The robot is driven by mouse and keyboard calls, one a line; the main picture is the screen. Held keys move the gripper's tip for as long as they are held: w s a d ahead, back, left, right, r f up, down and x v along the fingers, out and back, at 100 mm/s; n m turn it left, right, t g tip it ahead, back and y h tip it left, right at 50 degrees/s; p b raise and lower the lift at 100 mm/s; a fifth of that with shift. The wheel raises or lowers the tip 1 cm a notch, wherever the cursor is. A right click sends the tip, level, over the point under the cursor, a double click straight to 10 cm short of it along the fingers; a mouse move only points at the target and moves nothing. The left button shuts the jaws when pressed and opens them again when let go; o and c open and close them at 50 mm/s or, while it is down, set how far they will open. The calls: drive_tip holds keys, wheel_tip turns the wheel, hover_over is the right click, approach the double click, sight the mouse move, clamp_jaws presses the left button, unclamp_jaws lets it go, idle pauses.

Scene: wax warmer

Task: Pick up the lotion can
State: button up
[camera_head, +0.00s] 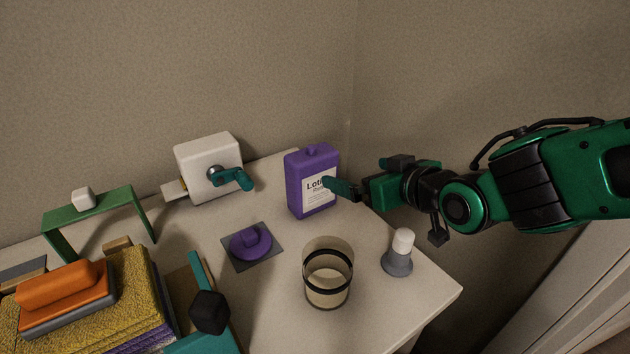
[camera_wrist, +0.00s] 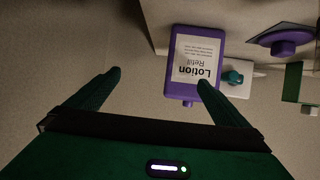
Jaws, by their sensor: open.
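The lotion can (camera_head: 298,204) is a purple rectangular container with a white "Lotion Refill" label and a small cap on top. It stands upright on the white table (camera_head: 385,315) near the wall. In the wrist view the lotion can (camera_wrist: 179,90) appears upside down beyond the fingers, nearer the right one. My gripper (camera_head: 335,187) reaches in from the right, and a fingertip overlaps the can's label in the head view. In the wrist view my gripper (camera_wrist: 158,78) is open and empty. I cannot tell whether the fingertip touches the can.
A white dispenser with a teal lever (camera_head: 208,160) stands left of the can. A green stand (camera_head: 92,208) and stacked towels (camera_head: 150,285) are at the left.

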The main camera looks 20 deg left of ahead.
sight(319, 167)
drive_tip(key=s+a, duration=0.1)
drive_tip(key=a, duration=0.1)
drive_tip(key=a+r+y, duration=0.1)
drive_tip(key=a, duration=0.1)
drive_tip(key=s+a+n+y, duration=0.1)
drive_tip(key=a, duration=0.1)
drive_tip(key=shift+s+a+r, duration=0.15)
drive_tip(key=shift+s, duration=0.2)
drive_tip(key=x, duration=1)
drive_tip(key=shift+w+a, duration=0.2)
drive_tip(key=shift+w, duration=0.05)
drive_tip(key=shift+c, duration=0.6)
drive_tip(key=c, duration=1.2)
drive_tip(key=s+a+r, duration=0.1)
drive_tip(key=s+r, duration=0.2)
drive_tip(key=s+a+r, duration=0.1)
drive_tip(key=s+r, duration=0.3)
drive_tip(key=s+a+r, duration=0.2)
drive_tip(key=s+r, duration=0.2)
